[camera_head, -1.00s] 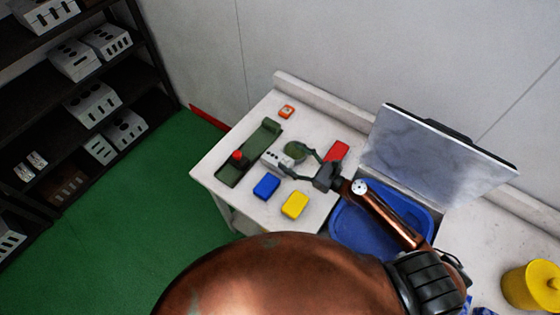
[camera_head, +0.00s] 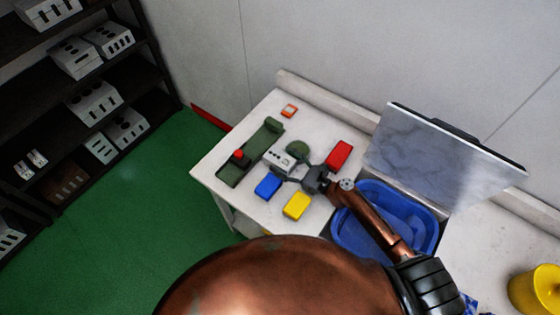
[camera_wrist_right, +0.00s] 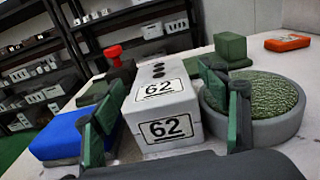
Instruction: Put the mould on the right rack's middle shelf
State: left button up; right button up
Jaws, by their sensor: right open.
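The mould (camera_head: 277,160) is a light grey block with dark holes on top, lying on the white table. In the right wrist view the mould (camera_wrist_right: 160,103) carries two labels reading "62". My right gripper (camera_head: 291,170) is open, with one green finger on each side of the mould's near end; I cannot tell whether they touch it. In the wrist view my right gripper (camera_wrist_right: 163,112) straddles the block. A dark rack (camera_head: 120,82) with several similar grey moulds on its shelves stands at the left. My left gripper is not in view.
Close around the mould are a blue box (camera_head: 268,185), a round green pad (camera_head: 298,148), a yellow box (camera_head: 297,206), a red box (camera_head: 339,154) and a green tray (camera_head: 232,176). A blue basin (camera_head: 425,240) is at right. Green floor (camera_head: 150,190) lies clear between table and rack.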

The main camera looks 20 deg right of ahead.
jog(key=shift+x, duration=0.9)
jog(key=shift+c, duration=0.2)
grip_shut()
jog(key=shift+r, duration=0.1)
